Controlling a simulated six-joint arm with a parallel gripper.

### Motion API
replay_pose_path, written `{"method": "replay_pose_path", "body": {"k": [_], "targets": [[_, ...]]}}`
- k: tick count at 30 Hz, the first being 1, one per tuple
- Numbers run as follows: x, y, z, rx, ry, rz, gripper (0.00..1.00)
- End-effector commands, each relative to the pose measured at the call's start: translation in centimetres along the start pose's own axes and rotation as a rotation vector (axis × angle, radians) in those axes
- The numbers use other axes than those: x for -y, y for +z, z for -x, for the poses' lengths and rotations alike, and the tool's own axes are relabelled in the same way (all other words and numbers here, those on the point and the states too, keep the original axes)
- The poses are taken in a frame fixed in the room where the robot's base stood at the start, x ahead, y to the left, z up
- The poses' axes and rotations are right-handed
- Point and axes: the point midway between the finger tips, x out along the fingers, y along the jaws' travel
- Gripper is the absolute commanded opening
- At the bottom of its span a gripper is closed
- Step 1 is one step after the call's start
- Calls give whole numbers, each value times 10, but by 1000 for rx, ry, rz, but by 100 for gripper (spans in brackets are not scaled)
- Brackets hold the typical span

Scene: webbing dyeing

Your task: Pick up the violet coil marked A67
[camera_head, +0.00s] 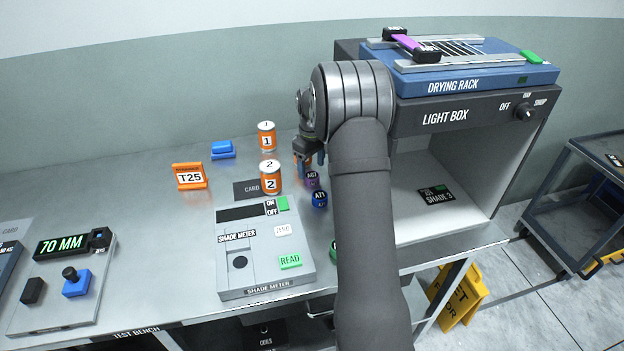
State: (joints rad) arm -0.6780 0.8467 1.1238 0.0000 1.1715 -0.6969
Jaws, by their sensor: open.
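The violet coil marked A67 (312,178) stands on the bench just right of the orange can marked 2. A blue coil marked A71 (320,199) stands close in front of it. My gripper (310,158) is above and just behind the violet coil, pointing down, its fingers open. Whether the fingers reach around the coil cannot be told from this angle. My arm covers the bench to the right of the coils, and a green item (333,250) is partly hidden behind it.
Orange cans 1 (267,136) and 2 (271,177) stand left of the coils. The shade meter (262,262) lies in front. The light box (447,117) with the drying rack (470,76) on top stands right. An orange T25 stand (189,176) is left.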

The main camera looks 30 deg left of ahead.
Motion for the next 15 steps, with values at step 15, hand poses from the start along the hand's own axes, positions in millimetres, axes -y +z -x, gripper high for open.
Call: {"method": "replay_pose_path", "body": {"k": [15], "targets": [[0, 1, -39, 0, 1, 0, 61]]}}
